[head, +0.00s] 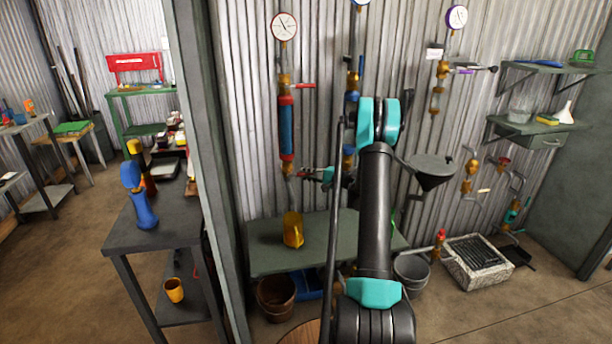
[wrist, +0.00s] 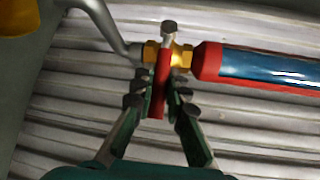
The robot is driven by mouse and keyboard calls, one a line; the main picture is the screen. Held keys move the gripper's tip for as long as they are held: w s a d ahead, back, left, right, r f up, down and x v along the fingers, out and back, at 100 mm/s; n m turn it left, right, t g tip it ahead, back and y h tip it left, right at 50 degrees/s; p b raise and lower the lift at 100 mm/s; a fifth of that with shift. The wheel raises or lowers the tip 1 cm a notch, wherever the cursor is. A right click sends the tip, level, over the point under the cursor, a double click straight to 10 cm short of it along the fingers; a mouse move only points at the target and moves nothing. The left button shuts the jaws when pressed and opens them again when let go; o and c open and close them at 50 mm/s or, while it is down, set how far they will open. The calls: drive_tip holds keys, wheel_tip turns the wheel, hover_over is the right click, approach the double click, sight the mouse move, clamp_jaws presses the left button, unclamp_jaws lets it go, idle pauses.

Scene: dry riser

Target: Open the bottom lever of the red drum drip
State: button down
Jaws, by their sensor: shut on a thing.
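The red drum drip (head: 287,128) is a vertical pipe section on the corrugated wall, blue in the middle with red ends. Its red end and blue body also show in the wrist view (wrist: 210,62). The bottom lever (wrist: 162,72) is red and sits on a brass valve (wrist: 180,56) next to that end. It stands across the pipe. My gripper (wrist: 160,98) is shut on the bottom lever, with one finger on each side.
A top red lever (head: 304,86) sticks out to the right above the drum. A green bench (head: 270,262) with a yellow jug (head: 292,230) stands below. A dark funnel (head: 432,170) is right of my arm. Other gauged pipes are close on the right.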

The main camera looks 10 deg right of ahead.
drive_tip(key=shift+r, duration=0.1)
drive_tip(key=r+n+h, duration=0.1)
drive_tip(key=r+n+g+h, duration=0.1)
drive_tip(key=h, duration=0.1)
drive_tip(key=shift+a+r, duration=0.3)
drive_tip(key=a+r+n+g+h, duration=0.1)
drive_tip(key=n+h, duration=0.1)
drive_tip(key=shift+a+r+h, duration=0.1)
drive_tip(key=shift+r+h, duration=0.3)
drive_tip(key=a+r+n+h, duration=0.1)
drive_tip(key=a+n+h, duration=0.1)
drive_tip(key=h, duration=0.1)
drive_tip(key=shift+r+g, duration=0.3)
drive_tip(key=shift+r, duration=0.05)
drive_tip(key=shift+a+r+n+h, duration=0.15)
drive_tip(key=shift+a+n+h, duration=0.25)
drive_tip(key=shift+h, duration=0.3)
drive_tip(key=shift+a+r+n+h, duration=0.2)
drive_tip(key=shift+a+h, duration=0.3)
drive_tip(key=shift+h, duration=0.2)
drive_tip(key=c, duration=1.5)
unclamp_jaws()
drive_tip(key=shift+f, duration=0.1)
